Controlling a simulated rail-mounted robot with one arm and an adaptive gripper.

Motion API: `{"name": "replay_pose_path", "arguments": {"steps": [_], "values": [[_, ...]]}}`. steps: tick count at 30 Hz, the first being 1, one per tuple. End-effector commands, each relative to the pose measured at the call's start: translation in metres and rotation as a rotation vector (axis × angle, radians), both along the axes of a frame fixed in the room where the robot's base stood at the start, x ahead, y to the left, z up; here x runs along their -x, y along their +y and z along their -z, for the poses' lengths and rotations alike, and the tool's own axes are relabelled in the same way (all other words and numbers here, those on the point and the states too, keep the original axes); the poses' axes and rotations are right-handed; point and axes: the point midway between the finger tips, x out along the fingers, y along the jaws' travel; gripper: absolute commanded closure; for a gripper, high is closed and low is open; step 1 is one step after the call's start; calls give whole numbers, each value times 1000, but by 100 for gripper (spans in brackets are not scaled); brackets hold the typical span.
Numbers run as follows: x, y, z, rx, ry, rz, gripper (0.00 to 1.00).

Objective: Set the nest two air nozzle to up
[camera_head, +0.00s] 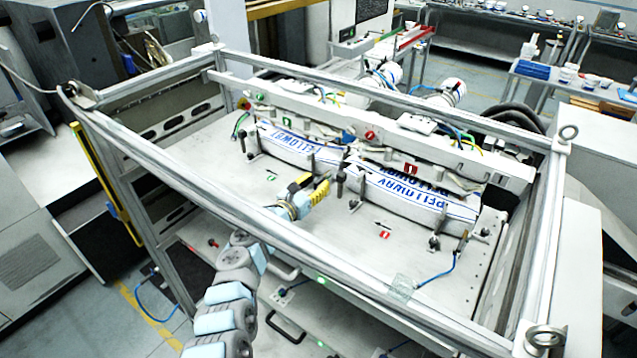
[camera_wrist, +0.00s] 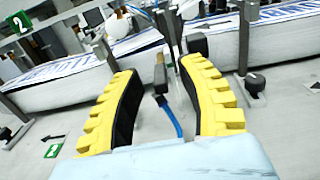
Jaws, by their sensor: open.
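My gripper (camera_head: 318,188) is over the deck near the middle, in front of the gap between the two label stacks. In the wrist view its yellow fingers (camera_wrist: 162,70) are spread with empty space directly between them. Beyond that space stands a small dark and brown piece (camera_wrist: 160,78) with a blue hose (camera_wrist: 172,118) below it. It looks like the air nozzle, apart from the fingers; I cannot tell its setting for sure. The green nest two sign (camera_wrist: 16,22) is at upper left. The nest two label stack (camera_head: 290,150) is the left one in the head view.
The nest one label stack (camera_head: 415,196) lies to the right. Dark posts and a black knob (camera_wrist: 255,83) stand close to the fingers. A metal frame bar (camera_head: 215,190) crosses above my arm. The white deck (camera_head: 225,165) left of my gripper is mostly clear.

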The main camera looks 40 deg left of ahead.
Motion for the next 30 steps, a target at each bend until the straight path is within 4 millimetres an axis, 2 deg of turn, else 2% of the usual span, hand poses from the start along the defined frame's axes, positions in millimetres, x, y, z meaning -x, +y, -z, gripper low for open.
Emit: {"name": "replay_pose_path", "arguments": {"steps": [6, 19, 23, 24, 30], "values": [[-9, 0, 0, -1, -1, 0, 61], [-11, 1, -2, 0, -3, -2, 60], [-11, 1, -2, 0, -2, -2, 97], [-11, 1, -2, 0, -2, -2, 100], [-11, 1, -2, 0, -2, -2, 100]]}}
